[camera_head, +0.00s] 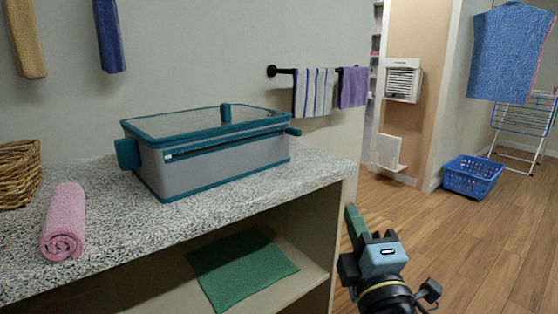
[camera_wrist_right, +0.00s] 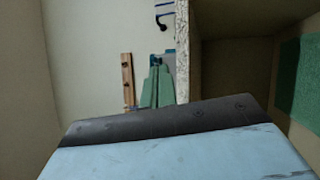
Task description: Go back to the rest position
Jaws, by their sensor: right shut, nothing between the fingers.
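My right gripper (camera_head: 352,214) is at the lower middle of the head view, just right of the counter's front corner. Its green fingers point up and are shut with nothing between them. In the right wrist view the closed green fingers (camera_wrist_right: 156,88) show beyond the pale blue gripper body, beside the speckled counter edge (camera_wrist_right: 182,50). It touches no object that I can see. My left gripper is in neither view.
The speckled counter (camera_head: 240,205) holds a grey-and-teal bin (camera_head: 215,165), a rolled pink towel (camera_head: 64,220) and a wicker basket (camera_head: 18,175). A green towel (camera_head: 242,268) lies on the shelf below. A blue laundry basket (camera_head: 472,177) stands on open wooden floor (camera_head: 450,235) at right.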

